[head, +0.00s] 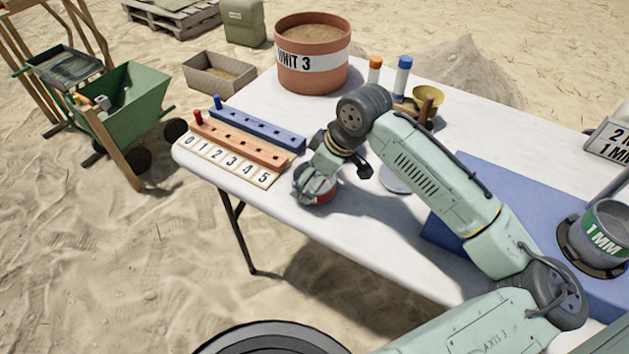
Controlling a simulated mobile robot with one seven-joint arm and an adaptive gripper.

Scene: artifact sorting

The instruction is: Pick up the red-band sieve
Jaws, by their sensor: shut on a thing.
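Left of my gripper lie an orange peg board (243,142), a blue peg board (262,128) and a number strip (229,161). A sign (612,142) stands far right.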

